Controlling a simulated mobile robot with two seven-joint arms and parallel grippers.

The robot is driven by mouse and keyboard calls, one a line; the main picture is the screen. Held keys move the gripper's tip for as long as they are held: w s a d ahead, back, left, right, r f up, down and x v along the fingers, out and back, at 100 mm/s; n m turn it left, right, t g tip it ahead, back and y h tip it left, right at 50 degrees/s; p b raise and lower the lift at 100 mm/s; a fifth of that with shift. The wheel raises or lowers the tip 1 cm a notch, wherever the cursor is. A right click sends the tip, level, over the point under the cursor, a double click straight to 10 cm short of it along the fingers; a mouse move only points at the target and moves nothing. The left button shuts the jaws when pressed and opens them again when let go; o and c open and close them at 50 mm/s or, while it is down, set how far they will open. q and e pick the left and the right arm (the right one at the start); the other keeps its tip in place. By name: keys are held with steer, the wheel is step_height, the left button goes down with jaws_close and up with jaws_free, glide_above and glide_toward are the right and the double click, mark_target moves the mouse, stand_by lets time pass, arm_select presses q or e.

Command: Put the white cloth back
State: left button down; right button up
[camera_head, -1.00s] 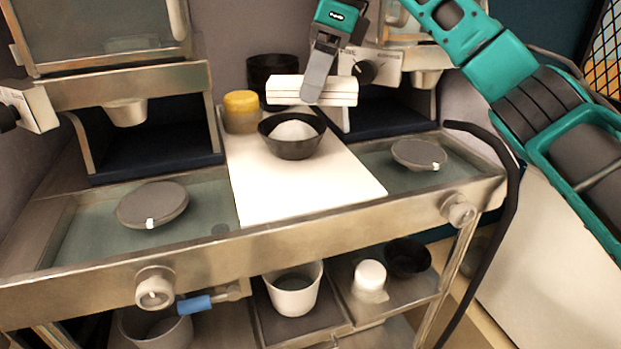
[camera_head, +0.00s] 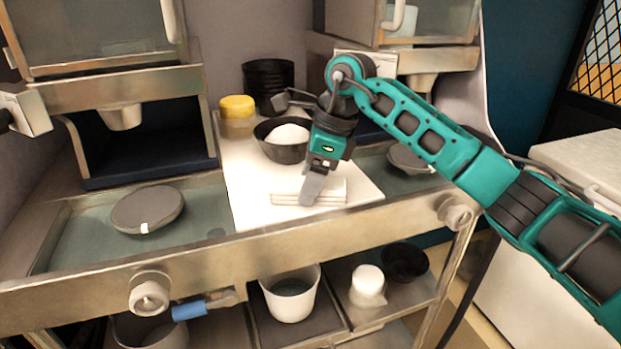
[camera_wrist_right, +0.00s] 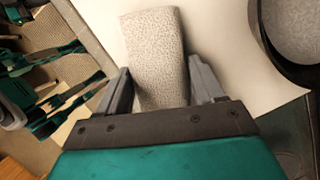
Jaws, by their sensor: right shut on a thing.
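The white cloth (camera_head: 332,192), a folded flat strip, is at the front part of the white board (camera_head: 255,200). My right gripper (camera_head: 310,192) comes down over it and is shut on it. The fingers hide part of its middle. I cannot tell whether the cloth touches the board or hangs just above it. In the right wrist view the cloth (camera_wrist_right: 158,50) shows a speckled texture and sticks out between the two fingers (camera_wrist_right: 162,88).
A dark bowl with white contents (camera_head: 285,152) stands on the board behind the gripper. A yellow-lidded jar (camera_head: 237,108) and a black container (camera_head: 268,80) stand at the back. A round grey lid (camera_head: 147,208) lies left. The board's left front is clear.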

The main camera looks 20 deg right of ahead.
steer(key=o, duration=1)
steer(key=shift+f, duration=0.1)
steer(key=v, duration=1.2)
steer(key=shift+s, duration=0.1)
